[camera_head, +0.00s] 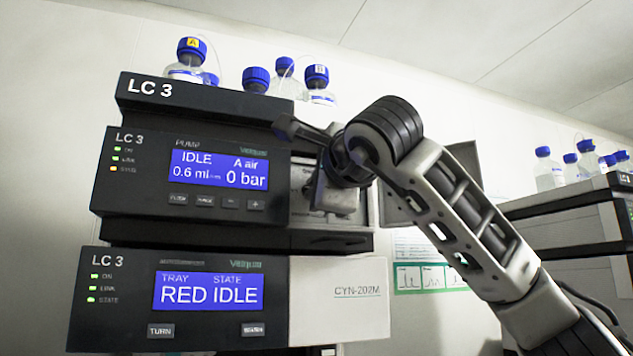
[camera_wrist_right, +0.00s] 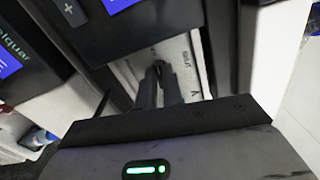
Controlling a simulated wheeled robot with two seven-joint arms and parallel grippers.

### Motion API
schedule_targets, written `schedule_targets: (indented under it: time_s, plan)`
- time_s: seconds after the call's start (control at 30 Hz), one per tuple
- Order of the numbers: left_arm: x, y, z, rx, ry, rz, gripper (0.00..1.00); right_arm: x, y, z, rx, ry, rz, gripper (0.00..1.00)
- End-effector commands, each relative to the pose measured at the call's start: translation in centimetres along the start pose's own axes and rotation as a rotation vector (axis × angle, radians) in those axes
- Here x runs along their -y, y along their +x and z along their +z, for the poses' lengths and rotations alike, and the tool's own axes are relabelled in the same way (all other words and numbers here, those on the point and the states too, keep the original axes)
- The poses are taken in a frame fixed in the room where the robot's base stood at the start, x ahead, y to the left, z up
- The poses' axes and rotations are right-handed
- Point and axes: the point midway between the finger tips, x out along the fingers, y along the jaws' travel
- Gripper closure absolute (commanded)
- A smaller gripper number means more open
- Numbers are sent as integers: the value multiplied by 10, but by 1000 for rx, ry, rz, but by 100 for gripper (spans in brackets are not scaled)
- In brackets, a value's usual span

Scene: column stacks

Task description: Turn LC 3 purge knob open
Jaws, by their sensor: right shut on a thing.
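The LC 3 pump unit (camera_head: 140,195) is in the head view, left of centre, with a lit screen reading IDLE, A air, 0.6 ml and 0 bar. My right gripper (camera_head: 316,192) is at the pale recessed panel right of that screen. In the right wrist view my right gripper (camera_wrist_right: 160,72) has its two fingers close together, shut on the small dark purge knob (camera_wrist_right: 158,65) in front of this panel. The fingers hide most of the knob, so its angle cannot be told. My left gripper is not in view.
A lower LC 3 module (camera_head: 120,290) reads TRAY RED, STATE IDLE. Blue-capped bottles (camera_head: 255,80) stand on top of the stack. Another stack (camera_head: 560,210) with bottles stands at the right. A chart sheet (camera_head: 420,278) hangs on the wall behind my right arm.

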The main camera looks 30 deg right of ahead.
Motion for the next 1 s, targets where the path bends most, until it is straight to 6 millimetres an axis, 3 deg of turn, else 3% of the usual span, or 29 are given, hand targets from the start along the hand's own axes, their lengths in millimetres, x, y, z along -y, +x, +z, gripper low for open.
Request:
schedule_targets:
  time_s: [0.57,0.6,0.67,1.0]
  plan:
    - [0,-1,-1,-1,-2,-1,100,0,0,0,2,-32,-1,100]
    - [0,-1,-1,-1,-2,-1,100,0,0,0,2,-32,-1,84]
    - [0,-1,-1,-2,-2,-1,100,0,0,0,2,-32,-1,70]
    - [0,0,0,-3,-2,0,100,-1,-3,0,1,-31,-1,70]
